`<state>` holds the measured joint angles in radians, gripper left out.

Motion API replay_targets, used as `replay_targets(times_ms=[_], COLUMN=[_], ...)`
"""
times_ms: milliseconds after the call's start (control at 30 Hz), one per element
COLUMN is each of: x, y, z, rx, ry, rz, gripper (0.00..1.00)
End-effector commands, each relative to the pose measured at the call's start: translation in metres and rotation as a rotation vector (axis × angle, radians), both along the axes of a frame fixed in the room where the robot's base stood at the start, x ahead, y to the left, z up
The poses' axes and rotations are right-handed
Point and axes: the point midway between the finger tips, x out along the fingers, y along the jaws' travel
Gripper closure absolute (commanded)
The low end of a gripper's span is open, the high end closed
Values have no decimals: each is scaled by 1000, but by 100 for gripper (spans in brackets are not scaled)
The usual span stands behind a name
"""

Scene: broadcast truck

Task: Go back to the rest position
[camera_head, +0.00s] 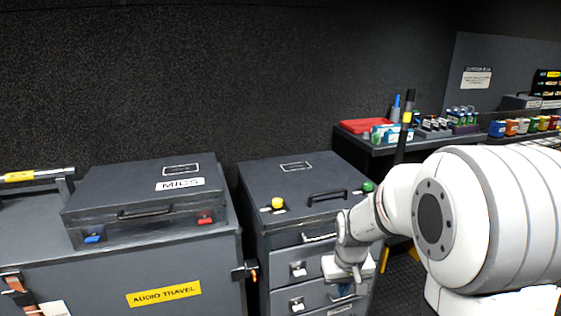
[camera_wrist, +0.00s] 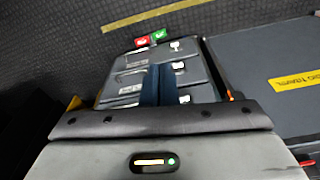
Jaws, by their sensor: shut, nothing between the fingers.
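My gripper shows in the wrist view (camera_wrist: 158,70) as two dark blue fingers pressed together, with nothing between them. In the head view my white arm reaches in from the right, and my gripper (camera_head: 345,291) hangs in front of the grey drawer cabinet (camera_head: 284,240). The cabinet's drawer fronts also show behind the fingers in the wrist view (camera_wrist: 125,84). I cannot tell whether the fingers touch the cabinet.
A grey MICS case (camera_head: 140,185) lies on the AUDIO TRAVEL trunk (camera_head: 110,270) at left. A dark side table (camera_head: 380,147) with a red case (camera_head: 366,126) stands behind my arm.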

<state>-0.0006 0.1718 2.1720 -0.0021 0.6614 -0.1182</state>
Motion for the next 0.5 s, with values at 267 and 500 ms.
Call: replay_targets(times_ms=[267, 500], x=[-87, -154], y=[0, 0], z=[135, 196], rx=[8, 17], ry=[-48, -76], rz=[-55, -98], gripper=[100, 100])
